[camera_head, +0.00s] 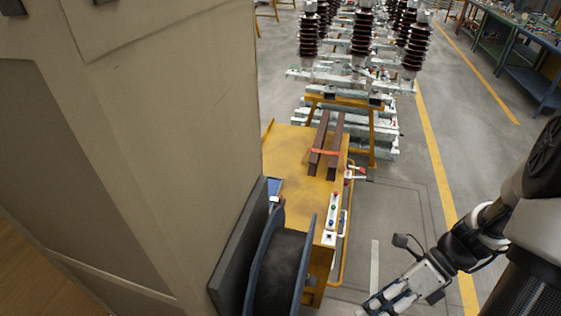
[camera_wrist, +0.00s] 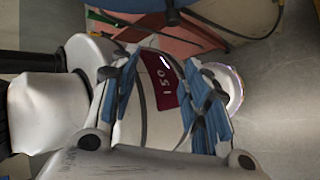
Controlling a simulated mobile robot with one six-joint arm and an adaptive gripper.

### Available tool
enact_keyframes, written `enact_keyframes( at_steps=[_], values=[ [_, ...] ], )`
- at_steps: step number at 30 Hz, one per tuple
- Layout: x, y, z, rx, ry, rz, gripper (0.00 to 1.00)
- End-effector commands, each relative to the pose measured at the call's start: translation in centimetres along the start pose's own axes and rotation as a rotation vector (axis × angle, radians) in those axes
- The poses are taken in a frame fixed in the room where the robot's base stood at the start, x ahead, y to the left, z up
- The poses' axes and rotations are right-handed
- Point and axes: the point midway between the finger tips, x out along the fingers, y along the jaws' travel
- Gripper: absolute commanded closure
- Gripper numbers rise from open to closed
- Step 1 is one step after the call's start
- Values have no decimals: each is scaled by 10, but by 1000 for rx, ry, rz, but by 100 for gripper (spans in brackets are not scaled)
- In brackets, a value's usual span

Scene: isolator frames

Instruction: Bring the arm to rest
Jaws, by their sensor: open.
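My gripper (camera_head: 388,300) is at the lower right in the head view, low over the grey floor, with its tips near the bottom edge. My arm comes down to it from the right edge. In the wrist view my gripper (camera_wrist: 163,75) shows its two fingers with blue ribbed pads, spread apart. No object is held between them.
A yellow cart (camera_head: 288,190) with brown bars (camera_head: 333,140) stands left of my gripper. Beside it are a dark reel (camera_head: 280,265) and a tall beige cabinet (camera_head: 170,130). Isolator frames (camera_head: 345,77) with brown insulators stand behind. Blue workbenches (camera_head: 531,85) are far right. Floor near the yellow line is clear.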

Motion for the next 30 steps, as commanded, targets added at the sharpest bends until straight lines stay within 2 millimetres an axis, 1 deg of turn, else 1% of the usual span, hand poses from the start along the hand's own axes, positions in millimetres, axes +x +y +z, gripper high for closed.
enact_keyframes(
  at_steps=[1, 6, 11, 12, 18, 21, 24, 27, 30],
  values=[
    [-3, 7, 6, -150, 57, -61, 57],
    [-13, 31, 20, -649, 256, -216, 57],
    [-20, 55, 32, -1120, 469, -328, 57],
    [-21, 61, 34, -1236, 527, -350, 57],
    [-25, 92, 44, -1798, 845, -443, 57],
    [-27, 105, 47, -2034, 1006, -475, 57],
    [-28, 115, 48, -2210, 1143, -495, 57],
    [-28, 122, 49, -2320, 1239, -505, 57],
    [-30, 125, 50, -2372, 1290, -509, 57]
  ],
)
